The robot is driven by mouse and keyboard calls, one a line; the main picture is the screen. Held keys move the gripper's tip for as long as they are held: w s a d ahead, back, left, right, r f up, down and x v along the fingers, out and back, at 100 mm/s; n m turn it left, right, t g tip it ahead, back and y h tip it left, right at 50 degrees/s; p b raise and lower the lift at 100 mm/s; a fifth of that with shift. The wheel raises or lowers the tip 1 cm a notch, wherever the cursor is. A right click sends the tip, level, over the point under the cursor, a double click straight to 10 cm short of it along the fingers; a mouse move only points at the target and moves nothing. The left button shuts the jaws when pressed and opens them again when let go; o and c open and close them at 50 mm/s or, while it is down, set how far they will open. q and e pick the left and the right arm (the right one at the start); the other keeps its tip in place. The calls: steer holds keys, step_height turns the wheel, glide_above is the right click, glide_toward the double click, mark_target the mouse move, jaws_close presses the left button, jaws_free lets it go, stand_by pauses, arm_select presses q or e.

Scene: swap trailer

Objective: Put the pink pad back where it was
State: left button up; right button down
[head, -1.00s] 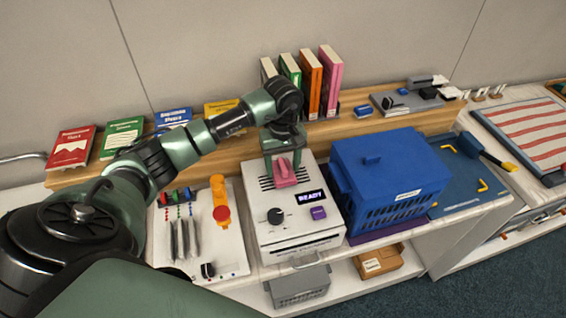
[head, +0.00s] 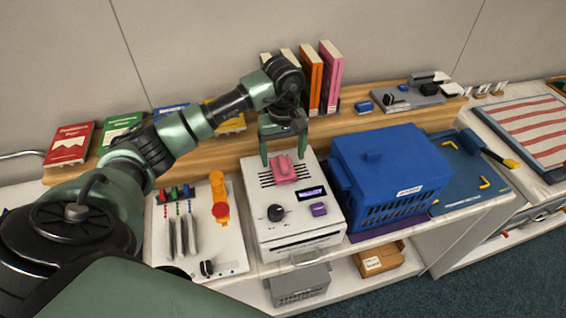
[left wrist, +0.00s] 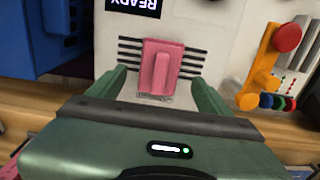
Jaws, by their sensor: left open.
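The pink pad (head: 284,170) lies on the slotted top of the white machine (head: 268,237), behind its display and knob. In the left wrist view the pink pad (left wrist: 160,68) shows a raised ridge along its middle. My left gripper (head: 284,155) is open just behind and above the pad. In the left wrist view its two fingers (left wrist: 163,90) stand apart on either side of the pad's near end, with clear gaps to it. My right gripper is not in view.
A blue crate (head: 398,185) stands close to the machine's right. A panel with switches and an orange lever (head: 218,200) lies to its left. Books (head: 330,78) stand upright on the wooden shelf behind my left gripper.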

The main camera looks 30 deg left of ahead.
mark_target(283, 162)
arm_select(q)
step_height(283, 162, up, 9)
steer(key=b, duration=0.2)
steer(key=shift+f, duration=0.1)
stand_by(2.4)
